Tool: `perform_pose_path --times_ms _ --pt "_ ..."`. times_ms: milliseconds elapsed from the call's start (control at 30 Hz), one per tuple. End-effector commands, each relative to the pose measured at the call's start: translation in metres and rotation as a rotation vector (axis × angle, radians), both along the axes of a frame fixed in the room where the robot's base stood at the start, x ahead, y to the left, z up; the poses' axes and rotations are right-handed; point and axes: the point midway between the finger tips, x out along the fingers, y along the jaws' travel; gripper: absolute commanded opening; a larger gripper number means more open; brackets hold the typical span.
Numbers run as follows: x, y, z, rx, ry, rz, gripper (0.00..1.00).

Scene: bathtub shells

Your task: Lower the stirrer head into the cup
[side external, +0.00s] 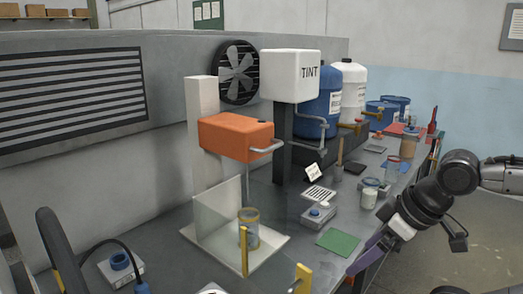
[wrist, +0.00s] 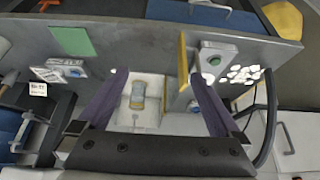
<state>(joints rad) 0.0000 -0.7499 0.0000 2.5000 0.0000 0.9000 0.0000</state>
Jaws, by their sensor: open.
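The orange stirrer head (side external: 236,138) sits high on a pale column, with a grey bar handle (side external: 266,147) on its front right. A thin shaft hangs below it over the cup. The cup (side external: 249,234) is clear with a yellowish rim and stands upright on a white base (side external: 262,258) behind clear panels. In the wrist view the cup (wrist: 138,95) shows between my fingers, well beyond them. My gripper (wrist: 158,74) has two purple fingers spread apart with nothing held. In the side view my gripper (side external: 367,254) is at the right, by the bench edge, apart from the head and handle.
Clear panels with yellow edges (side external: 244,251) stand around the cup. A white TINT box (side external: 291,76) on a dark post stands right of the head. A small button box (side external: 318,215) and green mat (side external: 338,241) lie right of the cup. Jars line the bench behind.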

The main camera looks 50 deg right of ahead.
Motion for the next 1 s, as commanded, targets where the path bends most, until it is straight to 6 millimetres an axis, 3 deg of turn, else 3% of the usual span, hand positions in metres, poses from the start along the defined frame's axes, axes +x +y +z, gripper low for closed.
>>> perform_pose_path --times_ms 467,767,867,1000 --pt "0.000 0.000 0.000 0.000 0.000 0.000 1.00" --pt "-0.008 0.000 -0.001 0.068 0.044 -0.131 0.50" --pt "-0.007 0.001 0.022 0.135 0.044 -0.254 0.32" --pt "0.004 0.002 0.068 0.235 0.046 -0.440 0.06"
